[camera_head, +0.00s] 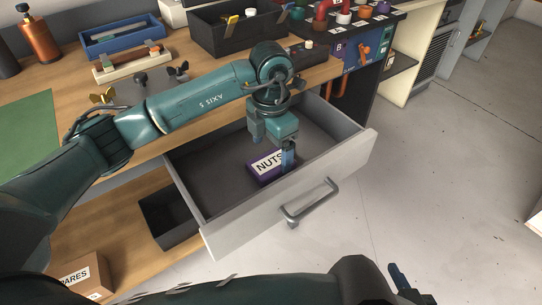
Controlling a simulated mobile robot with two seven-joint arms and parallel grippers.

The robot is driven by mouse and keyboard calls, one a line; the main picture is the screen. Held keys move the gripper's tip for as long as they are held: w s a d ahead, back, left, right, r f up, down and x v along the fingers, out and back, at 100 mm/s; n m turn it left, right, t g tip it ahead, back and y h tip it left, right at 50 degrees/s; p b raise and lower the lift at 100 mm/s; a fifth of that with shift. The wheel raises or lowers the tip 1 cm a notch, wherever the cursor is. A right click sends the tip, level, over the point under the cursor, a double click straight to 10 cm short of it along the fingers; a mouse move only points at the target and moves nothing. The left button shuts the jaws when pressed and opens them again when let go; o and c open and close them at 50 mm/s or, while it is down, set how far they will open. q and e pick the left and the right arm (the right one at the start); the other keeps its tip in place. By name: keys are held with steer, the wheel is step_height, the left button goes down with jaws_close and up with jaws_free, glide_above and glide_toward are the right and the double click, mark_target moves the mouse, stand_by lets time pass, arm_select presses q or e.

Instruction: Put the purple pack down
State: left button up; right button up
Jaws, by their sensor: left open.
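The purple pack (262,179), with a white label reading NUTS, lies inside the open grey drawer (222,234), near the drawer's front wall. My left gripper (282,155) points down into the drawer right at the pack, with its jaws open. A blue finger covers the pack's right end. Whether the finger touches the pack I cannot tell. My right gripper (402,281) shows only in part at the bottom edge, outside the drawer and low over the floor. Its jaw state is not clear.
The drawer's floor is bare around the pack. The wooden bench (70,75) above holds a blue tray (122,38), a black bin (228,33), and a copper bottle (38,38). A black bin (165,219) and a SPARES box (88,277) sit below. Floor at right is clear.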

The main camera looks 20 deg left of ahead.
mark_target(271, 162)
arm_select(q)
step_height(271, 162, up, 8)
steer(key=shift+f, duration=0.1)
stand_by(0.4)
